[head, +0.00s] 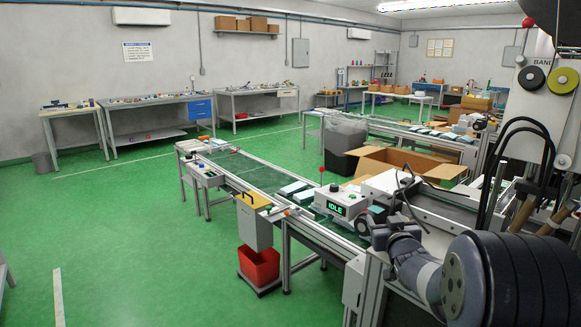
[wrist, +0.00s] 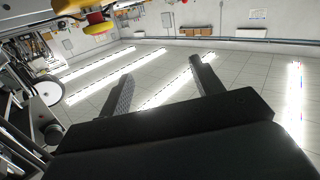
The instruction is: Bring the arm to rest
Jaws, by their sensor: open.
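My arm reaches in from the lower right of the head view. Its grey and black links (head: 425,275) stand out in front of the conveyor line's right end. The far end of the arm is small and dark beside the machine, and its fingers cannot be made out there. In the wrist view my gripper (wrist: 162,82) shows two dark fingers spread well apart, with nothing between them. The wrist view is upside down, with the lit ceiling panels (wrist: 185,80) beyond the fingers.
A conveyor line (head: 245,178) with a white box reading IDLE (head: 340,200) runs beside my arm. An open cardboard box (head: 400,163) stands behind it. A machine with black and yellow reels (head: 547,78) rises at the right. The green floor (head: 120,235) at left is clear.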

